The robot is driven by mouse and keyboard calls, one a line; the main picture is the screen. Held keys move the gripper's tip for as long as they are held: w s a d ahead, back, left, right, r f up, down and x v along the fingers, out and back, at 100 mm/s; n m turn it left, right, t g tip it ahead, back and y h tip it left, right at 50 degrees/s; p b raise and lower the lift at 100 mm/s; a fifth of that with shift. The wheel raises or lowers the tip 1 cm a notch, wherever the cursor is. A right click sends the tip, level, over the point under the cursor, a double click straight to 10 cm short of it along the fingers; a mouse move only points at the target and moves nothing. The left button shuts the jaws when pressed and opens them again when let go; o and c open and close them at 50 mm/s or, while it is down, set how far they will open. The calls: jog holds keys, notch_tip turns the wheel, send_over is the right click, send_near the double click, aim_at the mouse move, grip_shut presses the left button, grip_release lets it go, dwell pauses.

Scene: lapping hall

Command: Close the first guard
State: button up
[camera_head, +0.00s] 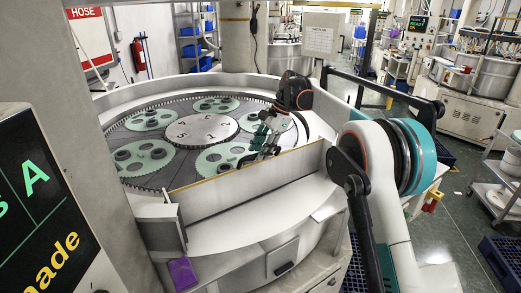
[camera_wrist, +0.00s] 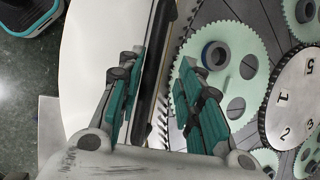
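The guard (camera_head: 255,185) is a pale upright panel with a thin yellowish top edge, at the near rim of the round lapping machine. My gripper (camera_head: 265,142) is at this panel's top edge, on the plate side in the head view. In the wrist view, the two teal fingers of my gripper (camera_wrist: 160,105) are spread apart. A long dark strip (camera_wrist: 158,60), which looks like the guard seen edge-on, runs between them in the picture. I see no contact, and depth is hard to judge. Which guard counts as the first is not marked.
The toothed lapping plate has green gear carriers (camera_head: 148,153) and a numbered centre disc (camera_head: 200,130). A purple cloth (camera_head: 183,273) hangs at the machine's front. A display (camera_head: 35,210) stands close at left. A trolley (camera_head: 500,175) and dark crates (camera_head: 503,258) are at right, beside open floor.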

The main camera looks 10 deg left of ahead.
jog(key=v, duration=1.1)
jog(key=shift+r, duration=0.35)
jog(key=shift+d, duration=0.1)
jog(key=s+d+f+n+t+h+b, duration=0.2)
jog(key=s+d+n+t+b, duration=0.3)
jog(key=s+d+b, duration=0.9)
jog(key=s+d+f+n+t+h+b, duration=0.1)
jog(key=s+d+f, duration=0.2)
jog(key=s+f, duration=0.5)
jog(key=s+d+f+n+t+h+b, duration=0.1)
jog(key=s+d+f, duration=0.3)
jog(key=s+f, duration=0.4)
jog(key=s+d+f+n+t+b, duration=0.1)
jog(key=s+d+f+n+b, duration=0.1)
jog(key=s+f, duration=0.6)
jog(key=s+d, duration=0.1)
jog(key=s, duration=0.5)
jog(key=shift+s+d+n+h, duration=0.2)
jog(key=shift+s+n+h, duration=0.1)
jog(key=shift+n+h, duration=0.1)
